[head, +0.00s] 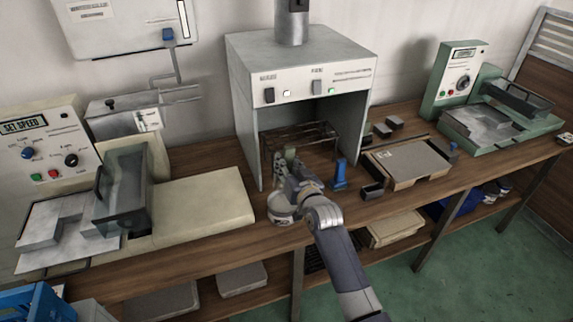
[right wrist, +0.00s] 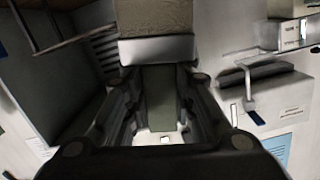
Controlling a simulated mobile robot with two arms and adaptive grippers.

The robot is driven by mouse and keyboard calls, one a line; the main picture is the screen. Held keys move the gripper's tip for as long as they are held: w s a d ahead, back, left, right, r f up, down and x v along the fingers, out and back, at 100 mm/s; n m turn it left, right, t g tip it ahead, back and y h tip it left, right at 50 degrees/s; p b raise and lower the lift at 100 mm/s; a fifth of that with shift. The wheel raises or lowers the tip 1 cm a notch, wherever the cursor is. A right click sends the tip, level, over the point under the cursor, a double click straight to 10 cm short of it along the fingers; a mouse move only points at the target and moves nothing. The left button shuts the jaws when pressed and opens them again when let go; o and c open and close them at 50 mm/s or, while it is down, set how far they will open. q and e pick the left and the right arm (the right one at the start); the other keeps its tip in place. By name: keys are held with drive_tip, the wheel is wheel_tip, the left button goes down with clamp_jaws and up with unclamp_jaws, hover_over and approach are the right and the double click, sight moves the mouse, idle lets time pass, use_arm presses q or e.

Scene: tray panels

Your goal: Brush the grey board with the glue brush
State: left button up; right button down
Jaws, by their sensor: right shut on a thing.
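My right gripper (head: 285,165) is over the bench in front of the open grey cabinet. In the right wrist view it is shut on the glue brush (right wrist: 157,48), which has a grey-green handle between the fingers, a pale metal band and brown bristles. In the head view the brush is mostly hidden by the gripper. A white pot (head: 281,210) stands just below the gripper, partly hidden by it. The grey board (head: 408,160) lies flat in a brown tray to the right, apart from the gripper. My left gripper is not in view.
The grey cabinet (head: 248,130) has a wire rack (head: 300,135) inside. A blue upright item (head: 340,174) and a small dark block (head: 372,191) stand between gripper and board. Machines stand at left (head: 45,150) and right (head: 460,75). Small dark blocks (head: 383,130) lie behind the board.

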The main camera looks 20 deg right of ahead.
wheel_tip(320, 180, down, 4)
drive_tip(key=b, duration=0.4)
drive_tip(key=shift+s+a+f, duration=0.1)
drive_tip(key=shift+f, duration=0.1)
wheel_tip(320, 180, down, 2)
drive_tip(key=shift+f+b, duration=0.2)
drive_tip(key=shift+b, duration=0.55)
use_arm(q)
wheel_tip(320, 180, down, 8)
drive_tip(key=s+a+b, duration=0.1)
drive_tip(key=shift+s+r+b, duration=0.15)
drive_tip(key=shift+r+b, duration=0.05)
drive_tip(key=shift+b, duration=0.1)
use_arm(e)
wheel_tip(320, 180, down, 2)
drive_tip(key=shift+f, duration=0.25)
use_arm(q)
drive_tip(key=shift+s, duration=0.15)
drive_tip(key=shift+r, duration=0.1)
use_arm(e)
drive_tip(key=shift+r, duration=0.15)
wheel_tip(320, 180, up, 9)
drive_tip(key=p, duration=0.9)
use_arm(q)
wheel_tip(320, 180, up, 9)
